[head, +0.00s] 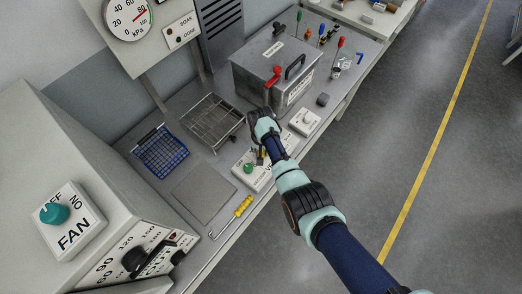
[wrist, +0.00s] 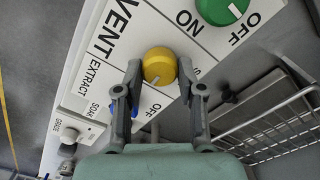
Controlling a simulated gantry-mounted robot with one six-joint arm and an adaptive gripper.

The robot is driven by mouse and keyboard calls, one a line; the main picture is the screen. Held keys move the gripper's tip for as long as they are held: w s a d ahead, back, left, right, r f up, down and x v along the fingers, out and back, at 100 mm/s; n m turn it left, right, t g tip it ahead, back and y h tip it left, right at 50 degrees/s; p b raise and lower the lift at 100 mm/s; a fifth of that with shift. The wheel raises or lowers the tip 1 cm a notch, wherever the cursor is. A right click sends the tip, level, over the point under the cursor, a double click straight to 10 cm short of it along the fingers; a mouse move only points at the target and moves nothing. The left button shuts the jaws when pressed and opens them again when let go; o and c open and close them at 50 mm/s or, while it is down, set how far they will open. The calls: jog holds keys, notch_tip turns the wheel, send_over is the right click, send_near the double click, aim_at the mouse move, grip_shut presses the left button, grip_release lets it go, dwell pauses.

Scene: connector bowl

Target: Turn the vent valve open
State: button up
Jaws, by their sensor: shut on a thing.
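A white panel with VENT in large letters (wrist: 113,32) fills the middle of the wrist view. It carries a yellow knob (wrist: 160,63) with a white mark at its lower edge, near the words EXTRACT, OFF, ON and SOAK. My gripper (wrist: 158,72) is shut on the yellow knob, one finger on each side of it. A green knob (wrist: 222,10) sits at the top of the same panel, apart from the fingers. In the head view the panel (head: 247,178) lies on the bench, and my gripper (head: 262,152) hides part of it.
A metal box (head: 262,85) with a red lever (head: 273,77) stands behind. A wire rack (head: 212,120), a blue basket (head: 160,152), a grey plate (head: 204,190) and a yellow-handled hook (head: 243,206) lie left. A small white box with a knob (head: 305,122) is beside my arm.

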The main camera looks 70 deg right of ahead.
dwell(0.3)
jog(key=o, duration=1.1)
jog(key=shift+o, duration=0.2)
notch_tip(320, 180, up, 12)
